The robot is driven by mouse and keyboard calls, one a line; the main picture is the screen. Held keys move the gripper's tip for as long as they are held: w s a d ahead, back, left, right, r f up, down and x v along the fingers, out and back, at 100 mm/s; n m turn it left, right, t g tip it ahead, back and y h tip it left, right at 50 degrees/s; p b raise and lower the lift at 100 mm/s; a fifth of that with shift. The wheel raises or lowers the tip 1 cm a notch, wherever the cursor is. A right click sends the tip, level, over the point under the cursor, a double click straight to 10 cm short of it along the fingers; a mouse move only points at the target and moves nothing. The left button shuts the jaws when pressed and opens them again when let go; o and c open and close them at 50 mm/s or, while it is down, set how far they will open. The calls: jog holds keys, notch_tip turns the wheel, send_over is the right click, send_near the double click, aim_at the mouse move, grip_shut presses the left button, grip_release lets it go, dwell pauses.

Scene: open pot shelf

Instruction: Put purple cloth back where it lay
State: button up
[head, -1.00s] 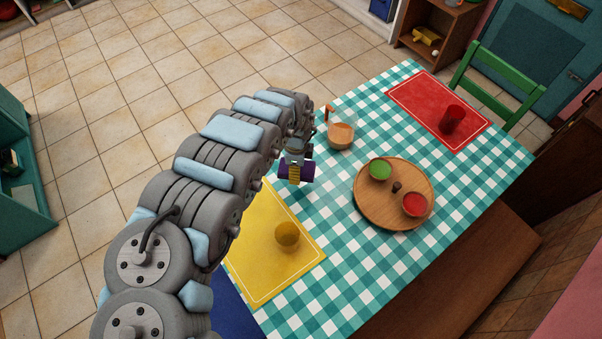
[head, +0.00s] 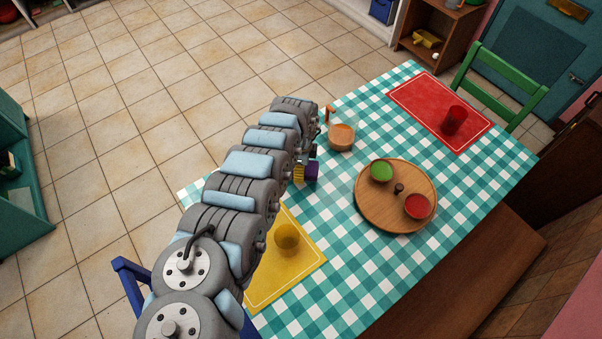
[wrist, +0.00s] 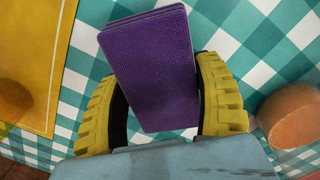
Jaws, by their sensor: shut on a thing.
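The purple cloth (wrist: 155,75) is a folded rectangular pad, held between the two yellow ridged fingers of my gripper (wrist: 163,105) in the wrist view. The gripper is shut on it, and the checked tablecloth shows beyond it. In the head view the purple cloth (head: 312,171) shows only in part, beside my gripper (head: 300,172), over the table's left side. My arm hides much of the gripper there. I cannot tell how high the cloth is above the table.
A yellow mat (head: 290,270) with a yellow cup (head: 287,239) lies nearby. A round wooden board (head: 385,213) carries a green bowl (head: 381,171) and a red bowl (head: 417,206). A red mat (head: 425,100) holds a red cup (head: 454,120).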

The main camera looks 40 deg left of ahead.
jog(key=shift+f+b, duration=0.45)
jog(key=shift+f, duration=1.05)
jog(key=shift+f, duration=0.1)
jog(key=shift+f, duration=0.1)
jog(key=o, duration=1.2)
jog(key=shift+w+a+r+p, duration=0.15)
jog(key=shift+r+p, duration=0.55)
jog(key=shift+r, duration=2.4)
jog(key=shift+w+r+p, duration=0.1)
jog(key=shift+r+p, duration=0.55)
jog(key=shift+r, duration=2.45)
